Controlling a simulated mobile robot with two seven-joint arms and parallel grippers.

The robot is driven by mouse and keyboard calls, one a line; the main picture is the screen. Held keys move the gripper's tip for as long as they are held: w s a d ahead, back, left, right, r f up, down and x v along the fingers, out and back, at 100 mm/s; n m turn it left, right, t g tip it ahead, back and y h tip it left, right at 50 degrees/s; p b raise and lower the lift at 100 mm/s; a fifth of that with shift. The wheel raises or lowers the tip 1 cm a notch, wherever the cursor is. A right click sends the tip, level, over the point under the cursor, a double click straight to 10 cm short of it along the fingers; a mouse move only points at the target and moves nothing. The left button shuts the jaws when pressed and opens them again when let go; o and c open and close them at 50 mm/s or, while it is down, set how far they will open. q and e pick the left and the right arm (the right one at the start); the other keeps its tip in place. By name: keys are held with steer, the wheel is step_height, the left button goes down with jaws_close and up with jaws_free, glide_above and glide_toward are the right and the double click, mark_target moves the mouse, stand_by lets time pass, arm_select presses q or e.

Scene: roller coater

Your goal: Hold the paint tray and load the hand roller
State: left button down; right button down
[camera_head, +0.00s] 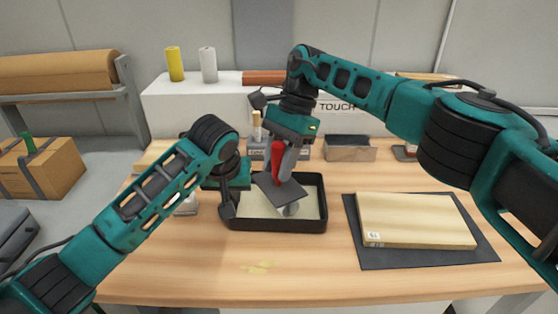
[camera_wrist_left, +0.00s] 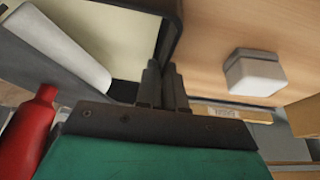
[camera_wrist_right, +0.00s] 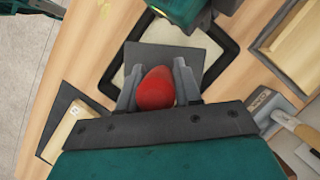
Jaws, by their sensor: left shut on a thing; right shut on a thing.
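The black paint tray (camera_head: 275,226) lies on the wooden table with cream paint (camera_head: 252,199) in it. My left gripper (camera_wrist_left: 163,85) is shut on the tray's wall (camera_wrist_left: 173,30) at its left side; in the head view its fingers (camera_head: 227,207) are partly hidden. My right gripper (camera_head: 278,167) is shut on the red handle (camera_wrist_right: 156,88) of the hand roller, above the tray. A flat grey plate (camera_head: 277,190) sits below the handle. The pale roller (camera_wrist_left: 72,45) is over the tray's inside; whether it touches the paint I cannot tell.
A pale board (camera_head: 415,218) lies on a dark mat (camera_head: 376,258) at the right. A white jar (camera_wrist_left: 253,72) stands left of the tray. A grey metal box (camera_head: 350,148) and a wood-handled tool (camera_wrist_right: 300,130) are at the back. Yellowish smears (camera_head: 257,266) mark the clear front table.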

mark_target(277, 143)
steer(key=shift+f, duration=0.45)
stand_by(1.1)
steer(key=shift+r, duration=3.55)
arm_select(q)
steer(key=c, duration=1.2)
jaws_free()
steer(key=shift+o, duration=0.2)
